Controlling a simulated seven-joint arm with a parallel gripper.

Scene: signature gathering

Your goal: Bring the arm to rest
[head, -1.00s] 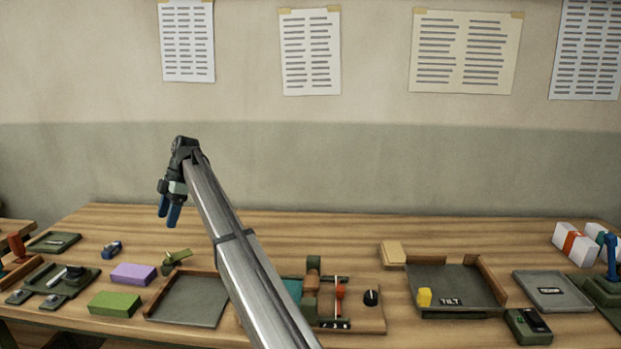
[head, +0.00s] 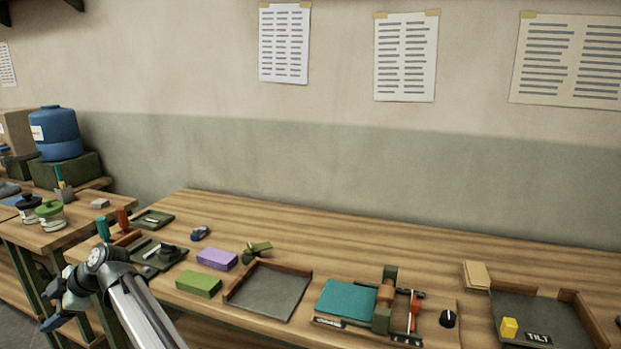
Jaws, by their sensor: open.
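My gripper (head: 54,316) is at the lower left of the head view, at the end of my silver arm. Its blue fingers are apart, with nothing between them. It hangs in front of the left end of the long wooden workbench (head: 400,240), clear of the things on the bench top. My arm comes up from the bottom edge of the picture and hides part of the bench's front left corner.
Near my gripper are a dark green tray (head: 158,252), a green block (head: 199,283) and a purple block (head: 217,258). The bench's back strip is bare.

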